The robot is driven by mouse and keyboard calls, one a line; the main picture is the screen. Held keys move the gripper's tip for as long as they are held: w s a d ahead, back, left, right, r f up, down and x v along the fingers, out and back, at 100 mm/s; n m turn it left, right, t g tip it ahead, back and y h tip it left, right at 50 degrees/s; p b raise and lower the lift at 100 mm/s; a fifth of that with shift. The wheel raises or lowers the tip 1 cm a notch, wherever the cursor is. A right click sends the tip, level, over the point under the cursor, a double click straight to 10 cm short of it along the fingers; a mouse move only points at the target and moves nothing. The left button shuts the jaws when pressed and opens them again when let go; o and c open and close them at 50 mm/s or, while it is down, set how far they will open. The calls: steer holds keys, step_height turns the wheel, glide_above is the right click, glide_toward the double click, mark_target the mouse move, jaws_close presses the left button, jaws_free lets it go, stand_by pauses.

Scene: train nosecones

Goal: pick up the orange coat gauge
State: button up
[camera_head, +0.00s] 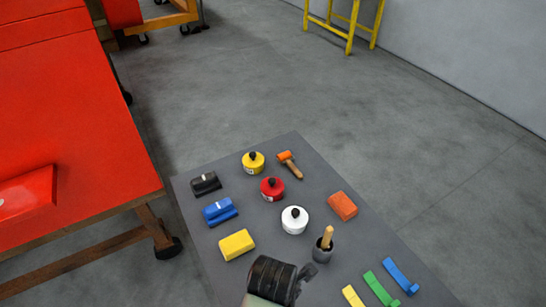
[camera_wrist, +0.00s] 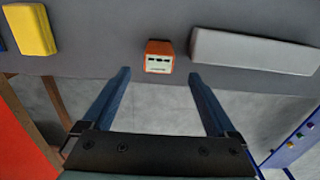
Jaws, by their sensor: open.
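The orange coat gauge (camera_wrist: 158,57) is a small orange box with a pale face and dark marks. In the wrist view it sits on the grey table close to its edge. My gripper (camera_wrist: 159,76) is open, with its two dark blue fingers apart. The gauge appears between and just beyond the fingertips, and nothing is held. I cannot make out the gauge in the head view, where my dark wrist covers part of the table.
A yellow block (camera_wrist: 30,30) lies left of the gauge and a long grey bar (camera_wrist: 250,50) right of it. The grey table (camera_head: 325,180) also holds yellow, red and white pots, an orange block (camera_head: 342,206), a brush in a cup (camera_head: 324,246) and coloured strips.

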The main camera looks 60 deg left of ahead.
step_height(320, 180, down, 11)
steer(key=shift+w+a+r+p, duration=0.1)
steer(key=shift+w+p, duration=0.05)
steer(key=shift+p, duration=0.65)
jaws_close()
